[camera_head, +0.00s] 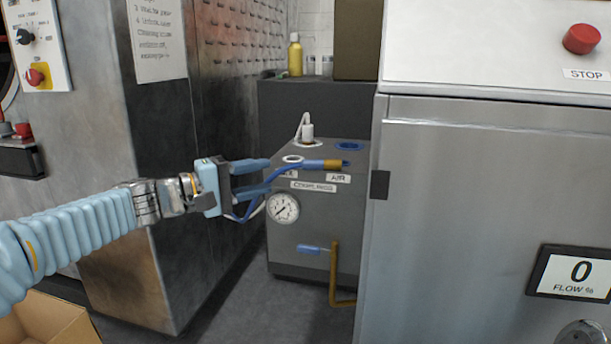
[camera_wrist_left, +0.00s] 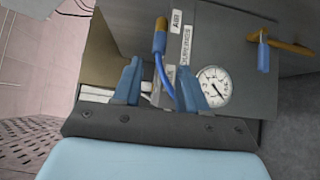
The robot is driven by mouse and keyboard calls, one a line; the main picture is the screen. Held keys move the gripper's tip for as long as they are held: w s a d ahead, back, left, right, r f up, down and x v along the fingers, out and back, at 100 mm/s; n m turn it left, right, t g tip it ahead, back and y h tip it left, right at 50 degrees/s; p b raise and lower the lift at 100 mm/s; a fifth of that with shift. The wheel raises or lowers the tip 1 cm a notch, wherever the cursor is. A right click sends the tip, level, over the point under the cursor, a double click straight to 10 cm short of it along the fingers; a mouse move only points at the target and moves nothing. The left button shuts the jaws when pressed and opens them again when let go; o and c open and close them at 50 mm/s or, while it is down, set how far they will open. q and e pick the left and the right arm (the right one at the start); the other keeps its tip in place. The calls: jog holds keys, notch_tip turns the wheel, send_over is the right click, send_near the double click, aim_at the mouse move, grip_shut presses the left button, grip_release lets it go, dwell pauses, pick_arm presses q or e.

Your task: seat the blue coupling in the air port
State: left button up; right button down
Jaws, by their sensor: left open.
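The blue coupling (camera_head: 325,164), with a brass-coloured band and blue hose, lies roughly sideways at the grey unit's upper front edge. I cannot tell whether it touches the unit. The air port appears as a blue ring (camera_head: 348,146) on the unit's top, behind and right of the coupling; they look apart. My left gripper (camera_head: 266,176) is open, left of the coupling. In the left wrist view, the coupling (camera_wrist_left: 159,37) is beyond the open fingertips (camera_wrist_left: 160,76), and its hose passes between or behind the fingers. My right gripper is not in view.
The grey unit (camera_head: 310,235) has a white plug (camera_head: 307,132) on top, a pale ring (camera_head: 293,158), a gauge (camera_head: 282,208) and a brass-coloured pipe (camera_head: 335,275). A steel cabinet (camera_head: 460,220) stands close on the right. A cardboard box (camera_head: 50,322) is at lower left.

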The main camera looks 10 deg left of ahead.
aim_at(311, 166)
pick_arm(q)
jog(key=p+x, duration=0.2)
jog(key=x, duration=0.6)
jog(key=shift+w+f, duration=0.1)
jog(key=shift+x, duration=0.9)
jog(key=shift+c, duration=0.3)
grip_shut()
notch_tip(311, 166, up, 3)
jog(key=shift+f+p, duration=0.2)
jog(key=shift+p, duration=0.7)
